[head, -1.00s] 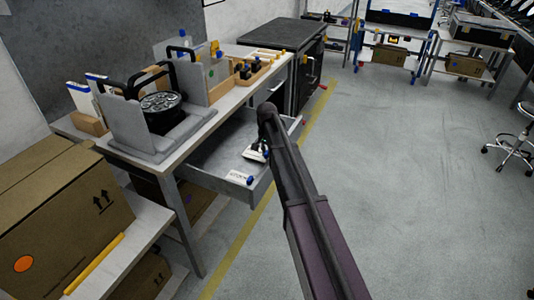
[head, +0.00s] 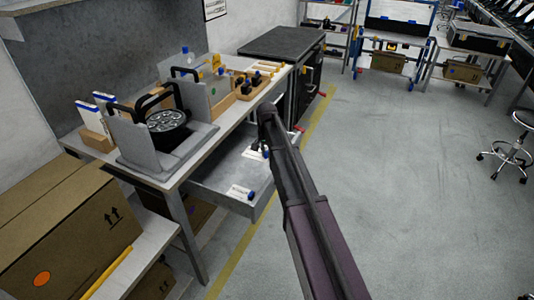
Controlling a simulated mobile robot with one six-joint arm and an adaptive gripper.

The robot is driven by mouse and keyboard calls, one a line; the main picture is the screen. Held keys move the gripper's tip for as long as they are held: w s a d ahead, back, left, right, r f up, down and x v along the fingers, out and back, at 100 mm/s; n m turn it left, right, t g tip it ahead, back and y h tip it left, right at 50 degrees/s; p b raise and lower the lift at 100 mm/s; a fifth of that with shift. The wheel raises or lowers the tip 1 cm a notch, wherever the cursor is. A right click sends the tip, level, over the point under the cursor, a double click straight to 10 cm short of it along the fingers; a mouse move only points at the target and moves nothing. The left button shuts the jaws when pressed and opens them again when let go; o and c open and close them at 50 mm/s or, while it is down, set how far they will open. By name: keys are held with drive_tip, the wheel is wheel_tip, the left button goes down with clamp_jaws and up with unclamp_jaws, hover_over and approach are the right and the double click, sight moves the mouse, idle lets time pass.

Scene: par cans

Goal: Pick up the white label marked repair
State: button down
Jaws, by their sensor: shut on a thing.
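My gripper (head: 257,146) is small and dark, partly hidden behind my arm, over the open grey drawer (head: 220,180). It is shut on a white label (head: 252,155) with a blue part, which it holds just above the drawer floor. A second white label (head: 238,191) with a blue knob lies in the drawer near its front. The writing on both labels is too small to read.
The workbench (head: 190,155) above the drawer carries a grey stand with a black par can (head: 168,128) and a wooden tray. A brown carton (head: 60,230) stands at the left.

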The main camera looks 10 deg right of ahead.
drive_tip(key=shift+r, duration=0.1)
idle(0.7)
wheel_tip(320, 180, up, 29)
drive_tip(key=p, duration=2.9)
drive_tip(key=shift+f, duration=0.2)
